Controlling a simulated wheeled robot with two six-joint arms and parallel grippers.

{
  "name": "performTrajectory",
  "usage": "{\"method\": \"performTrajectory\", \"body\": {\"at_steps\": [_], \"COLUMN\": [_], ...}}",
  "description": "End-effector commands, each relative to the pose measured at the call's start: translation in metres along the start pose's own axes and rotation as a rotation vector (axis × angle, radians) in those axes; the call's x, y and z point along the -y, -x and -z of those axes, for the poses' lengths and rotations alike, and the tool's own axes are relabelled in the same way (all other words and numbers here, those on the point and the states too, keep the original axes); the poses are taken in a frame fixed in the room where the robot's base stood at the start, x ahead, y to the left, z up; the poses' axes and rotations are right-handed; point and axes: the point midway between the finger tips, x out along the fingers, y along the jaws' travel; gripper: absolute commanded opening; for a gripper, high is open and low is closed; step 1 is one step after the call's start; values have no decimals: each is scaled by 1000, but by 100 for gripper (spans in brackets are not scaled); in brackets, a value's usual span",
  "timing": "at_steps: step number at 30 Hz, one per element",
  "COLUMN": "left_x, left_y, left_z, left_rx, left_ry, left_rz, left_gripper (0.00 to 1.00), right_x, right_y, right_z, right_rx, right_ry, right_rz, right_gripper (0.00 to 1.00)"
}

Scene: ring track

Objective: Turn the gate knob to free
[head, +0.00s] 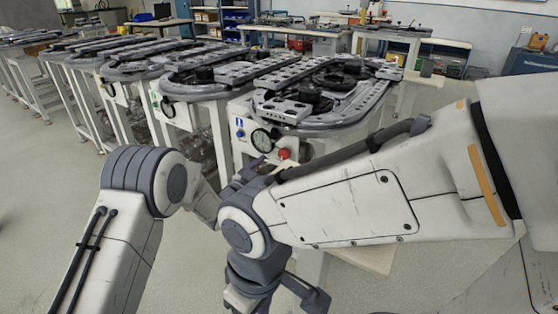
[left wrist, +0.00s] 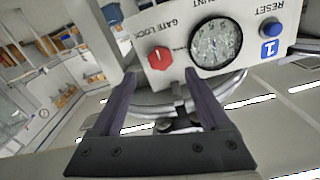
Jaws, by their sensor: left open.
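The red gate knob (head: 284,154) sits on the white front panel (head: 239,146) of the nearest ring track. In the left wrist view the panel appears upside down, with the red knob (left wrist: 160,58) beside the words GATE LOCK. A small pale mark shows on the knob; its setting is unclear. My left gripper (head: 252,168) is open and empty, close to the panel. In the left wrist view its two fingers (left wrist: 160,74) point at the panel with the knob just beyond and between their tips, not gripped. My right gripper (head: 276,297) hangs low at the bottom, partly cut off.
A round dial (left wrist: 215,43) and a blue RESET button (left wrist: 269,28) sit beside the knob. The near ring track (head: 330,95) stands above the panel, with black parts on it. Several similar tracks stand to the left. Open floor (head: 60,190) lies at the left.

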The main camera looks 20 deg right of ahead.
Motion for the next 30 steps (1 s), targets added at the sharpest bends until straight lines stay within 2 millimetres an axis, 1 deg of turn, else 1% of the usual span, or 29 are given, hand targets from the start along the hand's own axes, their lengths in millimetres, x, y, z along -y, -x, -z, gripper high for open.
{"method": "performTrajectory", "body": {"at_steps": [1,3,6,10,15,23,24,26,27,29,30], "left_x": [-1,-1,-1,0,0,0,0,0,0,0,0], "left_y": [-10,-22,-37,-50,-58,-59,-59,-59,-59,-59,-59], "left_z": [-1,-1,-1,-1,0,0,0,0,0,0,0], "left_rx": [-2,-2,-1,1,2,2,2,2,2,2,2], "left_ry": [-1,-2,0,0,0,1,1,1,0,0,0], "left_rz": [-1,-1,0,0,0,1,1,1,1,0,0], "left_gripper": [79,79,79,79,79,79,71,48,33,10,0], "right_x": [0,0,0,0,0,0,0,0,0,0,0], "right_y": [-2,-2,-4,-5,-5,-5,-5,-5,-5,-5,-5], "right_z": [0,0,0,0,0,0,0,0,0,0,0], "right_rx": [0,0,0,0,0,0,0,0,0,0,0], "right_ry": [0,0,0,0,0,0,0,0,0,0,0], "right_rz": [0,0,0,0,0,0,0,0,0,0,0], "right_gripper": [50,50,50,50,50,50,50,50,50,50,50]}}
